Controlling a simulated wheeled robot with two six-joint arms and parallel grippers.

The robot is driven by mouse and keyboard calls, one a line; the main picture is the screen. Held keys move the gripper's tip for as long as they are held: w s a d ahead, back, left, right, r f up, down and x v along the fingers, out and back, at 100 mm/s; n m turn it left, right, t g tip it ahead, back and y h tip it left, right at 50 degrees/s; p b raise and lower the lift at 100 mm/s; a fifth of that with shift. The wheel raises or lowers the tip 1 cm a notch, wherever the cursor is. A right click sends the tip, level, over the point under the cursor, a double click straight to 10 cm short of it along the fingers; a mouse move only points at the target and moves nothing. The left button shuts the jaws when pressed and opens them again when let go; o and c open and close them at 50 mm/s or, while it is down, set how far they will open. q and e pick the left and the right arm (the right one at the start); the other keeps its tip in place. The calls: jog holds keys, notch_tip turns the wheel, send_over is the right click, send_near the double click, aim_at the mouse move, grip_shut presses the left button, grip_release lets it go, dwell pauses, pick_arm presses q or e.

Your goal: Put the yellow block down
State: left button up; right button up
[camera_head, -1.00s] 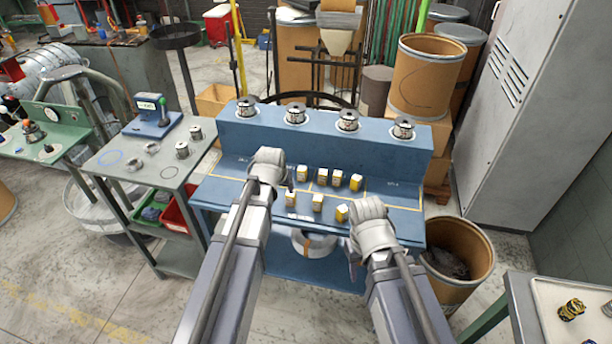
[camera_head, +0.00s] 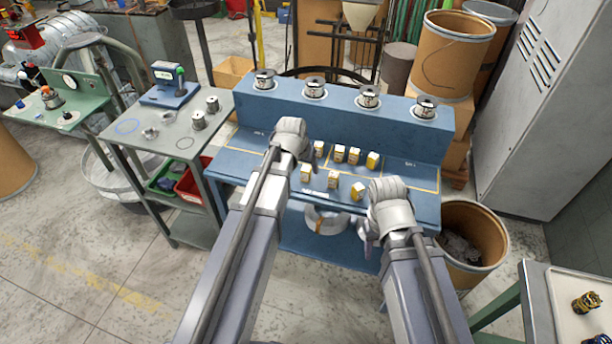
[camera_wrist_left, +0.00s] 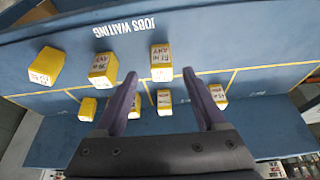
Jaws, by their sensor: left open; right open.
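Several yellow blocks with white labelled faces stand on the blue bench in two rows. The leftmost front-row block (camera_head: 305,173) is just below my left gripper (camera_head: 304,156). In the left wrist view this block (camera_wrist_left: 161,62) appears between the spread fingertips of my left gripper (camera_wrist_left: 159,80), upright on the bench and not gripped. The other front-row blocks (camera_head: 333,180) (camera_head: 358,191) stand to its right; a back row (camera_head: 339,153) stands behind. My right gripper (camera_head: 367,230) is by the bench's front edge, its fingers mostly hidden by its wrist; it is open.
Metal spools (camera_head: 369,97) sit on the raised back ledge of the bench (camera_head: 265,112). A grey cart (camera_head: 152,125) stands at left, a fibre drum (camera_head: 474,240) at right. Yellow lines divide the bench top, and "JOBS WAITING" is printed near the front row.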

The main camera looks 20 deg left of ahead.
aim_at(305, 170)
pick_arm(q)
jog(key=b+x, duration=0.4)
jog(key=x, duration=0.1)
jog(key=shift+a, duration=0.15)
jog(key=shift+r, duration=0.1)
grip_shut()
dwell(0.4)
